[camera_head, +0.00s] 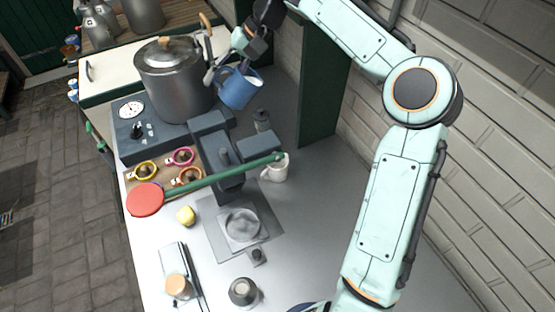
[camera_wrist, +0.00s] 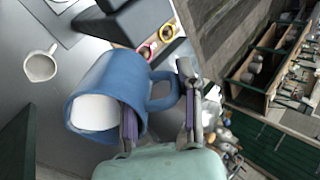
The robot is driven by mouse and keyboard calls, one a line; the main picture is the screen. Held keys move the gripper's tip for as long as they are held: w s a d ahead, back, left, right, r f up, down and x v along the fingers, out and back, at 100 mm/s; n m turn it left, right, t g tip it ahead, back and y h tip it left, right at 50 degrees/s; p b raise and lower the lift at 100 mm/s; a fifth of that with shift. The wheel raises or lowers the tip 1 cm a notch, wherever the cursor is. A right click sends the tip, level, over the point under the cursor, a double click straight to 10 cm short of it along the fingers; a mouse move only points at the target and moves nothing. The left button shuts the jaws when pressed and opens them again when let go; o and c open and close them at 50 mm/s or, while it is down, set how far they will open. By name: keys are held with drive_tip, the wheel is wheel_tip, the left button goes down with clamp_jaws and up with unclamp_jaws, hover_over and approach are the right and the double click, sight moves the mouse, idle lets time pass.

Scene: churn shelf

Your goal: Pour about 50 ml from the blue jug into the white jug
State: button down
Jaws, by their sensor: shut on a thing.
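The blue jug (camera_head: 243,88) hangs in the air right of the big metal pot, tilted in the head view. My gripper (camera_head: 217,72) is shut on it at its handle side.
The metal pot (camera_head: 172,82) stands close to the left of my gripper. A grey press with a long green lever (camera_head: 220,177) reaches to beside the white jug. A small dark jar (camera_head: 262,121) stands behind it. A green panel (camera_head: 325,85) rises at right. The front-right worktop is clear.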

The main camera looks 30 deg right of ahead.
drive_tip(key=shift+d+f+y, duration=0.15)
drive_tip(key=shift+d+y, duration=0.25)
drive_tip(key=shift+y, duration=0.5)
idle(0.6)
drive_tip(key=shift+s+t+y, duration=0.15)
drive_tip(key=shift+t+y, duration=0.15)
drive_tip(key=shift+w+a+f+y, duration=0.1)
drive_tip(key=shift+w+f+y, duration=0.1)
drive_tip(key=shift+y, duration=0.3)
idle(0.4)
drive_tip(key=shift+d+f+y, duration=0.1)
drive_tip(key=shift+d+y, duration=0.1)
drive_tip(key=shift+y, duration=0.3)
